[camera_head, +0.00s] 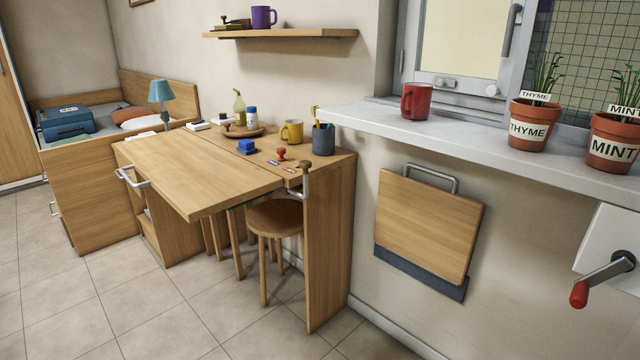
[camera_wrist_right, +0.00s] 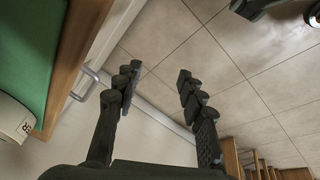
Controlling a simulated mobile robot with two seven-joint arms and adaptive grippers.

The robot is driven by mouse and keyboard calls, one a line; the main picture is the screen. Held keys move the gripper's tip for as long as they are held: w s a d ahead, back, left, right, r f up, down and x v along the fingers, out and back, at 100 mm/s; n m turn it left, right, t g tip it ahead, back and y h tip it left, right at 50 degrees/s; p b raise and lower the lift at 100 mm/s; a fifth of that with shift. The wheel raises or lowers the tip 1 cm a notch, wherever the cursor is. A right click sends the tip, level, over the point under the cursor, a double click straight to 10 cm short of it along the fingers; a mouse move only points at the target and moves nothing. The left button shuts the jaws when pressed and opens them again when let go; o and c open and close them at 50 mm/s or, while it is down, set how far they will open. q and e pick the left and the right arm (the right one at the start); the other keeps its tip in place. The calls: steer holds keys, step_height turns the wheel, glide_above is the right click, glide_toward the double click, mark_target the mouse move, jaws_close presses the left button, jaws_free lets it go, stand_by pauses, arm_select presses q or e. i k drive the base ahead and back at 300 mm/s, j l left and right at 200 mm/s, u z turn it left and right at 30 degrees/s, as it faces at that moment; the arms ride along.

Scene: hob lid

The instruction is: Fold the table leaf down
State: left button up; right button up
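The wooden table leaf (camera_head: 200,172) is raised, about level with the fixed table top (camera_head: 328,160) beside the wall. A metal bar handle (camera_head: 133,179) is on the leaf's left edge. A metal lever with a brown knob (camera_head: 305,178) stands at the near corner of the fixed top. My right gripper (camera_wrist_right: 157,76) shows only in the right wrist view, with its two fingers apart and nothing between them, above the tiled floor. No gripper shows in the head view. My left gripper is not seen.
A stool (camera_head: 274,216) stands under the table. A yellow mug (camera_head: 291,131), a dark pen cup (camera_head: 323,140) and small items stand on the fixed top; the leaf is bare. A wall panel (camera_head: 428,228) with a handle hangs at right. Tiled floor is clear in front.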

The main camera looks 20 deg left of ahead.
mark_target(199, 178)
steer(key=u, duration=1.5)
steer(key=i+j+z, duration=0.35)
steer(key=i+j, duration=0.25)
